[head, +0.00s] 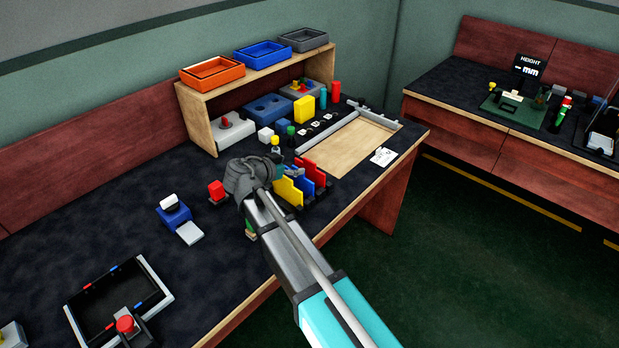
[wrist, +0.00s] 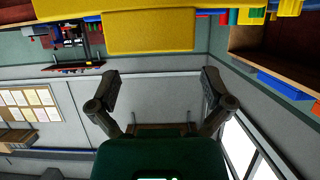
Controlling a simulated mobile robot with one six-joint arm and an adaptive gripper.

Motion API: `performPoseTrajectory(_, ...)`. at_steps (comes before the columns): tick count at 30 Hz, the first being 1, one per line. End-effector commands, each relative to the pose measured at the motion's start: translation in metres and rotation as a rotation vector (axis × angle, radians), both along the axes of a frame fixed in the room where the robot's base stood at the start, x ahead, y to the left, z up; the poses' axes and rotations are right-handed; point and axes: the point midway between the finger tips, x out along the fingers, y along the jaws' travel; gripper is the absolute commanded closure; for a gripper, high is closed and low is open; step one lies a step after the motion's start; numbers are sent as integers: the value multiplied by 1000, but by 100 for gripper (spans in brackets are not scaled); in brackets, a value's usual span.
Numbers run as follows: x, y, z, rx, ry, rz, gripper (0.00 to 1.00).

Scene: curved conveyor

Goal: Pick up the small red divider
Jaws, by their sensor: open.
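Upright dividers stand in a dark rack (head: 293,205) near the table's front edge: yellow (head: 287,191), blue (head: 304,186) and red (head: 313,170). Red shows at the rack's far end; I cannot tell which piece is the small one. My gripper (head: 246,180) is just left of the rack, apart from the red divider, and partly covered by my arm. In the wrist view my gripper (wrist: 160,88) has its fingers spread with nothing between them. A large yellow panel (wrist: 150,32) fills the top of that view, with a little red beside it.
A red block (head: 216,190) stands left of my gripper. Behind the rack are small bottles (head: 291,136) and a wooden shelf (head: 204,97) with trays on top. A wooden board (head: 348,148) lies to the right.

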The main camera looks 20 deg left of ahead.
Motion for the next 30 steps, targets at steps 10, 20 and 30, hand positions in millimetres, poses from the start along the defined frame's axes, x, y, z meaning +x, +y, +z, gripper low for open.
performPoseTrajectory(10, 19, -8, -9, 0, 0, 1, 0)
performPoseTrajectory(20, 21, -9, -10, 0, 0, 0, 0)
performPoseTrajectory(30, 47, -23, -24, 0, 1, -1, 0)
